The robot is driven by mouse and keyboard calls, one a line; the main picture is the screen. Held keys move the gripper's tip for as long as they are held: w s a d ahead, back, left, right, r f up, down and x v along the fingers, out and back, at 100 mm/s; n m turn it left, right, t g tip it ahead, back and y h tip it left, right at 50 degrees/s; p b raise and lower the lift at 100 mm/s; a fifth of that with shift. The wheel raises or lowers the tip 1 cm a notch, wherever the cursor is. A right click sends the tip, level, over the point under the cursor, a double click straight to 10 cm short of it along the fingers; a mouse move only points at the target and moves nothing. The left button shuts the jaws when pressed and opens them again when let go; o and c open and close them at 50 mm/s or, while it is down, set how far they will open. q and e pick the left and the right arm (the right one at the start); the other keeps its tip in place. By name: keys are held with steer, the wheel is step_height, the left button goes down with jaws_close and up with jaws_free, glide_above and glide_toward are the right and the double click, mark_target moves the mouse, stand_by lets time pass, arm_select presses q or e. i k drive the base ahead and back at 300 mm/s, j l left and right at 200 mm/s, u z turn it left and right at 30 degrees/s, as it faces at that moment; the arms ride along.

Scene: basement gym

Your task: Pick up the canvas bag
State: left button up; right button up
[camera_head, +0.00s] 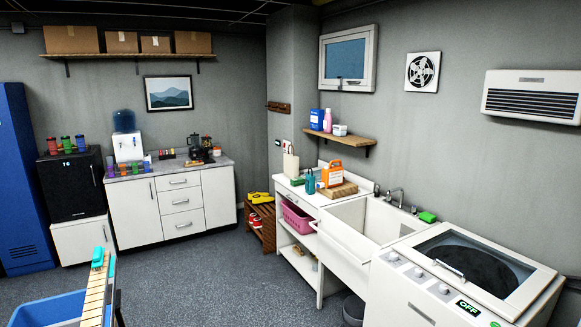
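A small beige bag with a thin handle, which looks like the canvas bag (291,165), stands upright on the left back part of the white counter (284,187) beside the sink. It is close to the back wall, left of a teal container (310,182) and an orange-and-white jug (331,174). The bag is small in the view, so its details are not clear. Neither of my grippers shows in the head view.
A sink (352,218) and a top-loading washer (465,275) adjoin the counter on the right. A pink basket (297,217) sits under the counter. A wooden rack (262,222) stands to its left. A blue bin (45,310) is at bottom left. The middle floor is clear.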

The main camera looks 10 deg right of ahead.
mark_target(292, 162)
steer(key=i, duration=4.3)
